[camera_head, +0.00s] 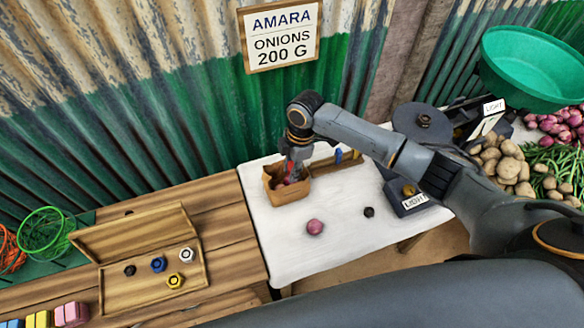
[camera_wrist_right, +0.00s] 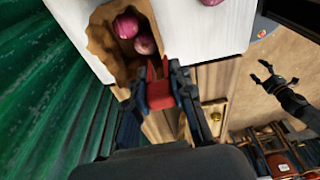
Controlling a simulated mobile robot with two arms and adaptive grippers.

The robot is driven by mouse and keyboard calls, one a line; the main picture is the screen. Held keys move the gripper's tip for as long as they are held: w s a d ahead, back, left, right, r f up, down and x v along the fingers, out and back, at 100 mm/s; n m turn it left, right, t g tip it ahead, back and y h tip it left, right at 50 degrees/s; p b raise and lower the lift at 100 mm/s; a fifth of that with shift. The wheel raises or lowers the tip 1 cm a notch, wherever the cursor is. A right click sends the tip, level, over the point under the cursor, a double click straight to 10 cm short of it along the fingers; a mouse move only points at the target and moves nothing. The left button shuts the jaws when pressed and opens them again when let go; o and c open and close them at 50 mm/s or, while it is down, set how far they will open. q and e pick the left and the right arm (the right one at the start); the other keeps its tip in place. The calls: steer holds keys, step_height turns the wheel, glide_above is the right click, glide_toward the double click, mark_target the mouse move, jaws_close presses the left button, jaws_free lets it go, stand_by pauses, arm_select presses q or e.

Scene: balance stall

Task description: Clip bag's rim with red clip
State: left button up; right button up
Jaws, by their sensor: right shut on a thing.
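The brown paper bag (camera_head: 283,195) stands open on the white-topped table, with pink onions inside. In the right wrist view the bag (camera_wrist_right: 103,38) is at the upper left, its onions (camera_wrist_right: 127,26) showing. My right gripper (camera_head: 292,172) is over the bag and shut on the red clip (camera_wrist_right: 160,94). The clip's two prongs point at the bag's near edge in the wrist view, close to the rim. I cannot tell whether they straddle or touch it. My left gripper (camera_wrist_right: 272,75) shows open and empty over the floor in the wrist view; the head view does not show it.
A loose onion (camera_head: 315,227) and a small dark weight (camera_head: 369,212) lie on the white table (camera_head: 345,200). A balance pan (camera_head: 422,122) stands at right. A wooden tray (camera_head: 110,295) with several weights lies left. My right arm crosses above the table.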

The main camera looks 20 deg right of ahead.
steer(key=shift+f+b, duration=1.15)
steer(key=shift+f, duration=0.2)
steer(key=shift+f+b, duration=1.2)
steer(key=shift+f, duration=1.1)
steer(key=o, duration=0.8)
steer(key=shift+o, duration=0.2)
step_height(320, 180, up, 12)
steer(key=d, duration=0.1)
steer(key=shift+d, duration=0.4)
steer(key=shift+w, duration=0.1)
